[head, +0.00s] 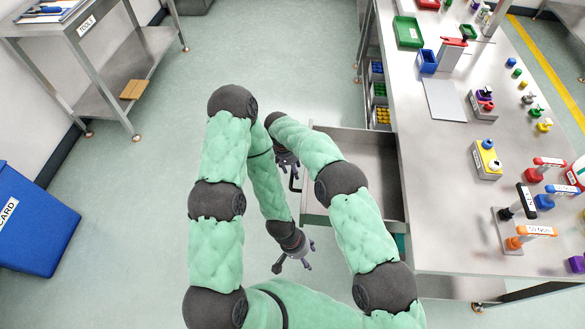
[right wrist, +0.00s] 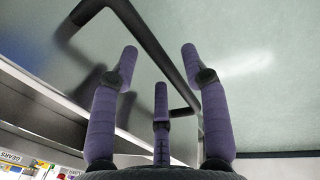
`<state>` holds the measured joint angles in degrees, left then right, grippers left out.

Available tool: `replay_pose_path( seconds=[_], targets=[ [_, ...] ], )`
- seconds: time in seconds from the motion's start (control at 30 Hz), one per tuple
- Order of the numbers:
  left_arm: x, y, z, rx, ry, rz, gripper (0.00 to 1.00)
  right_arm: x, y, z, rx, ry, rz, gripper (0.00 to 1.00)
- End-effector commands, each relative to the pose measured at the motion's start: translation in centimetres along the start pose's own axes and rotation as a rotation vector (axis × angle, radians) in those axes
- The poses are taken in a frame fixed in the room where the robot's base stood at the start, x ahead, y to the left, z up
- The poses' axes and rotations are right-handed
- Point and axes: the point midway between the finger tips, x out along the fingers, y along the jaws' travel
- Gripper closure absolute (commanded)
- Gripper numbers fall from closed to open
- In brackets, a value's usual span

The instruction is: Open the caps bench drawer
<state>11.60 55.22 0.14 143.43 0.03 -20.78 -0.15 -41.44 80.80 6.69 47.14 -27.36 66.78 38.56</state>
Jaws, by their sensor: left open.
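The bench drawer (head: 372,152) is pulled out from the left side of the steel bench, and I see into its grey, bare-looking interior. Its dark bar handle (head: 293,181) is on the drawer front; the handle also shows in the right wrist view (right wrist: 152,42). My right gripper (head: 288,162) is beside the handle, partly hidden by my arm. In the right wrist view its purple fingers (right wrist: 160,75) are spread apart, with the bar crossing behind them; contact is unclear. My left gripper (head: 294,262) is open and empty over the floor, in front of the drawer.
The steel bench (head: 440,185) carries coloured caps, small stands, a green tray (head: 408,32) and a blue bin (head: 427,61). Bins of coloured parts (head: 379,92) sit under its edge. A blue bin (head: 35,222) and a steel side table (head: 120,60) stand left. Floor between is clear.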

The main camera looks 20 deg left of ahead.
Motion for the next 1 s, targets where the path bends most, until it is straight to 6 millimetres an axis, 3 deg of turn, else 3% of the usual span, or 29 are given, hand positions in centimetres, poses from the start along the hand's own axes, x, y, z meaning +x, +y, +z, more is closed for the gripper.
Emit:
replay_pose_path(
  seconds=[0.27, 0.7, 1.0],
  targets=[
    [0.0, 0.0, 0.0, 0.000, 0.000, 0.000, 0.39, -0.7, 0.0, -0.1, 0.000, 0.002, 0.000, 0.54],
    [0.0, 0.0, 0.0, 0.000, 0.000, 0.000, 0.39, -8.6, 0.0, -0.1, 0.000, 0.003, -0.001, 0.54],
    [0.0, 0.0, 0.0, 0.000, 0.000, 0.000, 0.39, -11.7, -0.1, 0.0, 0.000, 0.001, 0.000, 0.54]
  ],
)
